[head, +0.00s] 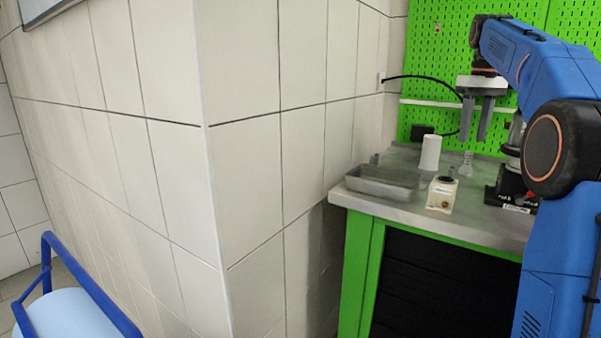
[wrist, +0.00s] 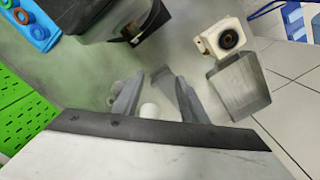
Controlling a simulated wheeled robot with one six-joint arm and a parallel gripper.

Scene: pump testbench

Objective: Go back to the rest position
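My gripper (head: 476,120) hangs over the bench with its two grey fingers pointing down. In the wrist view my gripper (wrist: 160,88) has its fingers spread apart, and nothing is seen clamped between them. A white cylinder (head: 430,153) stands upright on the bench, below and left of the gripper in the head view. A small grey fitting (head: 466,164) stands below the fingers. A white round top (wrist: 149,109) shows between the fingers in the wrist view, apparently lower down.
The green-framed bench (head: 440,227) holds a grey metal tray (head: 382,183), a white block with a dark port (head: 441,193) and a black device (head: 510,186). A blue holder with coloured rings (wrist: 38,32) shows in the wrist view. A green pegboard (head: 451,40) stands behind; a tiled wall (head: 245,180) is left.

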